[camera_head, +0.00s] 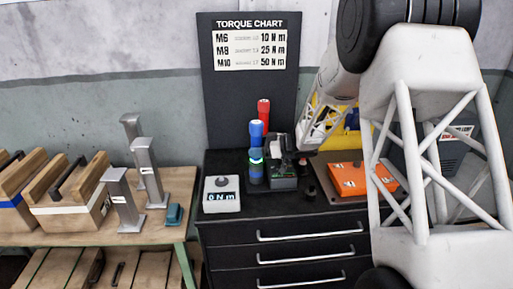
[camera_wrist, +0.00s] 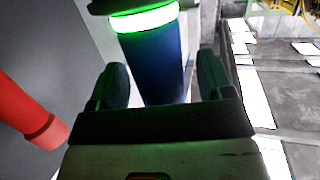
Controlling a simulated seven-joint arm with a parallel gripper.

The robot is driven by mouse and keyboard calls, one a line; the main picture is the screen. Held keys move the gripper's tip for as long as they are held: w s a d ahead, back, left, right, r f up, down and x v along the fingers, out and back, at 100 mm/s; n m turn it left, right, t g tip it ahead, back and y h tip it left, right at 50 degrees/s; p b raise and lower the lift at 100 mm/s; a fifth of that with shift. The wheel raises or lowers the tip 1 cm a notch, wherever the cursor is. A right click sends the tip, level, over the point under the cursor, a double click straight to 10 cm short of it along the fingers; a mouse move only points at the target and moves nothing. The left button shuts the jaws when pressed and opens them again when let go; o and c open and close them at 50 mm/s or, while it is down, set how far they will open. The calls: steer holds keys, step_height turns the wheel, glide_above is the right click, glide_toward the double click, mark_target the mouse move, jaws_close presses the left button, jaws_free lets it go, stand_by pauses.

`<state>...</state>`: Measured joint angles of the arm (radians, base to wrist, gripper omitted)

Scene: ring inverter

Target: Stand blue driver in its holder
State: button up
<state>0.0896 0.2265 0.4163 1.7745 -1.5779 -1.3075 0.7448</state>
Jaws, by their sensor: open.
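The blue driver (camera_head: 256,133) stands upright on the black drawer cabinet, with a glowing green band around its middle. In the wrist view the blue driver (camera_wrist: 160,65) shows as a dark blue cylinder below the green band. My gripper (camera_wrist: 165,78) is open, with one finger on each side of this cylinder. Gaps show between the fingers and the cylinder. I cannot clearly make out a separate holder or the driver's lower end.
A red driver (camera_head: 264,110) stands just behind the blue one. A display box (camera_head: 221,194) reading "0 N m" sits to the left. An orange box (camera_head: 350,180) lies to the right. The torque chart (camera_head: 249,80) stands behind. A wooden bench (camera_head: 150,232) with metal posts is at left.

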steer(key=v, duration=0.7)
steer(key=shift+d, duration=0.35)
steer(key=shift+s+r, duration=0.1)
steer(key=shift+r, duration=0.1)
step_height(320, 180, up, 10)
steer(key=s+d+m+t+h, duration=0.2)
steer(key=m+t+h, duration=0.3)
steer(key=t+h, duration=0.25)
steer(key=s+d+r+m+h, duration=0.2)
steer(key=s+r+m+h, duration=0.15)
steer(key=s, duration=0.25)
steer(key=s+d+r+m+h, duration=0.2)
steer(key=s+d+h, duration=0.1)
steer(key=s+h, duration=0.15)
steer(key=s+a+f+m+g, duration=0.1)
steer(key=s+f+g, duration=0.1)
steer(key=s, duration=1)
steer(key=s+a+f+m+g, duration=0.1)
steer(key=s+g, duration=0.3)
steer(key=s, duration=0.8)
steer(key=s+a+f+m+g, duration=0.2)
steer(key=s+g, duration=0.1)
steer(key=s, duration=1)
steer(key=shift+f+m, duration=0.35)
steer(key=shift+f, duration=0.05)
